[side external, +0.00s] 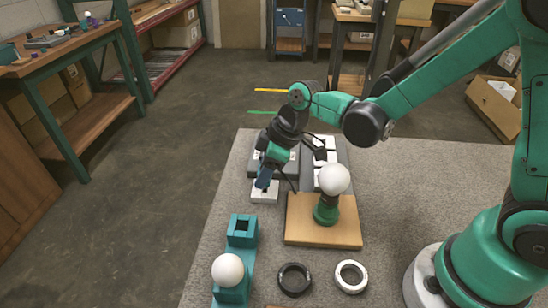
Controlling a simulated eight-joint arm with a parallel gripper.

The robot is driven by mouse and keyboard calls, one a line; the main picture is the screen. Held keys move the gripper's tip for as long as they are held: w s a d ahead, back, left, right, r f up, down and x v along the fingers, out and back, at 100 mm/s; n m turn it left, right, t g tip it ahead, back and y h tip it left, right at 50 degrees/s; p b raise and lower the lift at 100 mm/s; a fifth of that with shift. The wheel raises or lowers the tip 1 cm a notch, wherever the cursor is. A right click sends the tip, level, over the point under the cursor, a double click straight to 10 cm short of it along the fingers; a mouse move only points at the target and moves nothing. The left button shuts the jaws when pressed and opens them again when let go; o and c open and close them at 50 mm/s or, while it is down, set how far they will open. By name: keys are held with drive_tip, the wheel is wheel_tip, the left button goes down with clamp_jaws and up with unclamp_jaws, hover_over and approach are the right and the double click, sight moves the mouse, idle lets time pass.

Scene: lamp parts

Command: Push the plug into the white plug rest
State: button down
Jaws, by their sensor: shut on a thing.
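My gripper (263,181) points down with its blue fingers just over the white plug rest (265,197), a low white block with a dark opening in its top. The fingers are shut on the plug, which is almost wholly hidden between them. A thin black cord runs from beside the fingers toward the wooden board. I cannot tell whether the plug is in the opening or just above it.
A wooden board (300,233) carries a green lamp base (326,210) with a white bulb (334,179). Other white blocks (324,157) stand behind. A teal holder (242,232), another bulb (228,270), a black ring (283,280) and a white ring (341,276) are in front.

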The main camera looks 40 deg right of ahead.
drive_tip(key=shift+f, duration=1.05)
idle(2.5)
drive_tip(key=shift+c, duration=1.7)
unclamp_jaws()
drive_tip(key=shift+r, duration=0.1)
drive_tip(key=v, duration=0.5)
drive_tip(key=s+d+r+m+t+h, duration=0.3)
drive_tip(key=s+d+r+m, duration=0.3)
drive_tip(key=m, duration=0.3)
drive_tip(key=shift+s+d+r+t, duration=0.35)
drive_tip(key=shift+s+r+t, duration=0.15)
drive_tip(key=shift+s, duration=0.1)
